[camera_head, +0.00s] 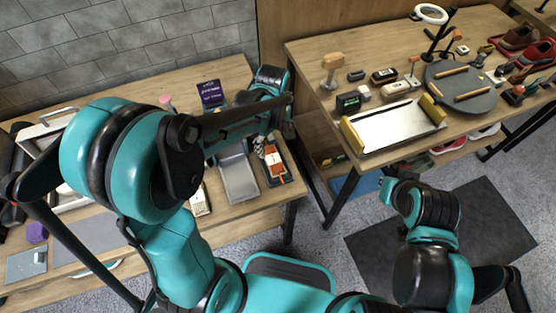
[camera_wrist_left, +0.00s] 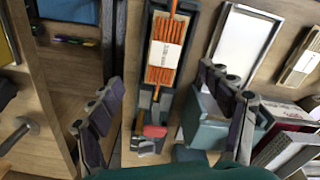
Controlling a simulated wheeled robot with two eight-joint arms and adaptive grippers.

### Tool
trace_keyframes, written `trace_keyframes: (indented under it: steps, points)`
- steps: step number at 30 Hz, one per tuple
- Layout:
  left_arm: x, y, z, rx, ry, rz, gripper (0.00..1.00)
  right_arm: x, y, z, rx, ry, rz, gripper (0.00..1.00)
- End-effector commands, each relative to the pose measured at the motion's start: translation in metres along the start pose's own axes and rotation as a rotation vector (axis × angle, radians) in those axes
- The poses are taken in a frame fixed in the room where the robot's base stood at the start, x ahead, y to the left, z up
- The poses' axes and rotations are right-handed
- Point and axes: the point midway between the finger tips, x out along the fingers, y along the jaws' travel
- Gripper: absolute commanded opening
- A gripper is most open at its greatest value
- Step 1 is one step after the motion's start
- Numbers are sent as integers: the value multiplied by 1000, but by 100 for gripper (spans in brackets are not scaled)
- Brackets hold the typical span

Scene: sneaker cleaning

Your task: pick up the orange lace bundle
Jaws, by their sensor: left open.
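The orange lace bundle (camera_wrist_left: 166,62) is a set of orange strands with a white paper band around the middle. It lies in a narrow dark tray (camera_wrist_left: 196,55).
A metal tray (camera_head: 238,178) lies left of the bundle's tray. The right table (camera_head: 310,60) holds a tray with yellow ends, brushes and shoes. A gap separates the tables.

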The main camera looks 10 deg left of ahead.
Motion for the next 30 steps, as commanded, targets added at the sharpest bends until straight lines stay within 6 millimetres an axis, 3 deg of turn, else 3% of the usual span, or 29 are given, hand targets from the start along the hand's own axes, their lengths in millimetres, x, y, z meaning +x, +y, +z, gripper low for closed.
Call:
trace_keyframes:
  steps: [15, 22, 23, 28, 30]
  points:
    - [66, -8, 4, 3, 1, 2, 79, 26, 0, 19, 0, 0, 0, 0]
    - [67, -8, 4, 3, 1, 2, 79, 25, 0, 18, 0, 0, 0, 0]
    - [67, -8, 4, 3, 1, 2, 76, 25, 0, 18, 0, 0, 0, 0]
    - [67, -8, 4, 3, 1, 2, 32, 25, 0, 18, 0, 0, 0, 0]
    - [67, -8, 4, 3, 1, 2, 26, 25, 0, 18, 0, 0, 0, 0]
